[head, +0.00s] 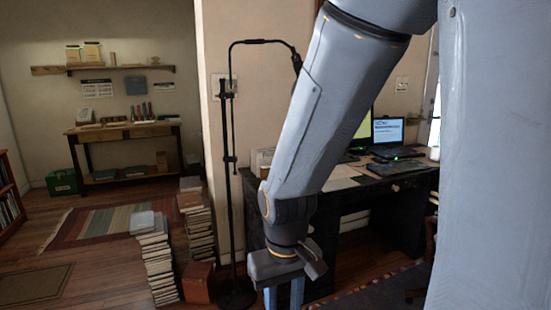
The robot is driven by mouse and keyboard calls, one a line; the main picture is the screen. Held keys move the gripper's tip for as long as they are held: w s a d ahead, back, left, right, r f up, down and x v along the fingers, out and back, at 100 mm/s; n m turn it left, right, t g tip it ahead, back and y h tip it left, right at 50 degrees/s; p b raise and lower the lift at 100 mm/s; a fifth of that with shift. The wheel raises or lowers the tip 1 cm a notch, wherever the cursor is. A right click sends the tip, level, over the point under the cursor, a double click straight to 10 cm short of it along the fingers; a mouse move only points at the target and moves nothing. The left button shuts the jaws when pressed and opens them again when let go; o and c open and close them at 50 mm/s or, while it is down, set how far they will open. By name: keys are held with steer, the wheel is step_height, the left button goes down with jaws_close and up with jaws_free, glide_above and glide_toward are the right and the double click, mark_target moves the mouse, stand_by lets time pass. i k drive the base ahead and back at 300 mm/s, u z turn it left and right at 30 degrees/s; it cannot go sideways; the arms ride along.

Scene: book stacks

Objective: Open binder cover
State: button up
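My gripper (284,298) hangs at the bottom middle of the head view, pointing down. Its two blue fingers are apart with a gap between them, and I see nothing held there. The lower ends of the fingers are cut off by the frame edge. I cannot make out a binder for certain. Pale papers (342,178) lie on the dark desk (400,205) behind my arm. My arm hides part of the desk.
Tall book stacks (158,265) stand on the floor left of my gripper, beside a brown box (197,283). A thin black stand (226,150) rises near the wall corner. A laptop (388,131) sits on the desk. A striped rug (105,224) and wooden table (125,132) are farther left.

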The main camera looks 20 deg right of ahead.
mark_target(342, 171)
steer(key=z, duration=0.5)
steer(key=i, duration=1.45)
